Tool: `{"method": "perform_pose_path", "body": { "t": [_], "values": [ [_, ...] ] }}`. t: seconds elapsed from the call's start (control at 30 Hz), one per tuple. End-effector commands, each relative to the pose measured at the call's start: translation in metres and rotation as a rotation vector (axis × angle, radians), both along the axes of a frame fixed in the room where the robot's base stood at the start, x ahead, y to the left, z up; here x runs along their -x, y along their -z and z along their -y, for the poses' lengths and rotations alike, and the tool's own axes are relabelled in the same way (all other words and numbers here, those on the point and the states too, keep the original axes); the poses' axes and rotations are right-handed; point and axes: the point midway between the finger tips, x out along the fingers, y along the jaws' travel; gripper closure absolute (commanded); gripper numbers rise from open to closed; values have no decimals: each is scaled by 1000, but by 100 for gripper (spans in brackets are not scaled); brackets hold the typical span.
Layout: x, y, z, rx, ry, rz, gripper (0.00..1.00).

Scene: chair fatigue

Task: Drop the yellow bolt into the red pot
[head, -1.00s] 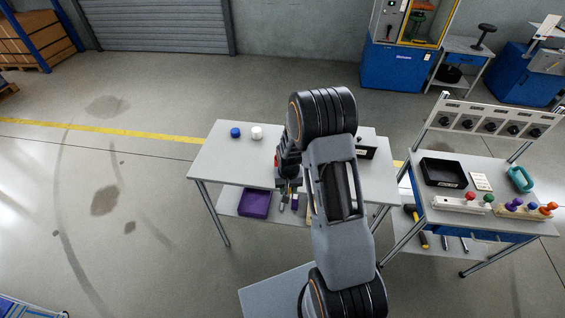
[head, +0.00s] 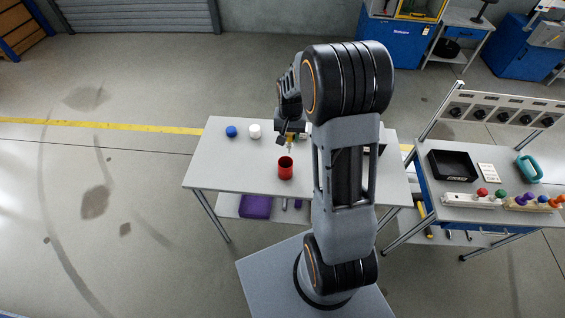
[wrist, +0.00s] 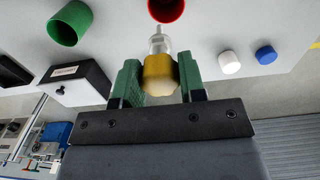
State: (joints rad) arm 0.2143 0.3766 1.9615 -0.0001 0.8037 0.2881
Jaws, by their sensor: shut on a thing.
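The red pot (head: 285,170) stands upright and open on the white table, near its front middle. Its rim also shows at the top of the wrist view (wrist: 166,8). My gripper (wrist: 159,68) is shut on the yellow bolt (wrist: 158,84), with a green finger on each side of its yellow head. The bolt's pale shank points toward the red pot in the wrist view. In the head view my gripper (head: 291,139) is just behind the pot, apart from it. The bolt is too small there to make out clearly.
A white cap (head: 254,131) and a blue cap (head: 231,131) stand at the table's back left. The wrist view shows a green pot (wrist: 69,23) and a black box with a label (wrist: 72,82). A side bench (head: 480,228) with a black tray stands at right.

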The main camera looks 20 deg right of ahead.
Motion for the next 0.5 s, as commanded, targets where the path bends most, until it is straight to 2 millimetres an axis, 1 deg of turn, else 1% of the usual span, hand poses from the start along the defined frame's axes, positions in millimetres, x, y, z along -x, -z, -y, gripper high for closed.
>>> {"method": "perform_pose_path", "body": {
  "t": [0.2,0.5],
  "values": [
    [2,16,7,0,14,-1,83],
    [2,49,7,0,16,-1,83]
  ]
}}
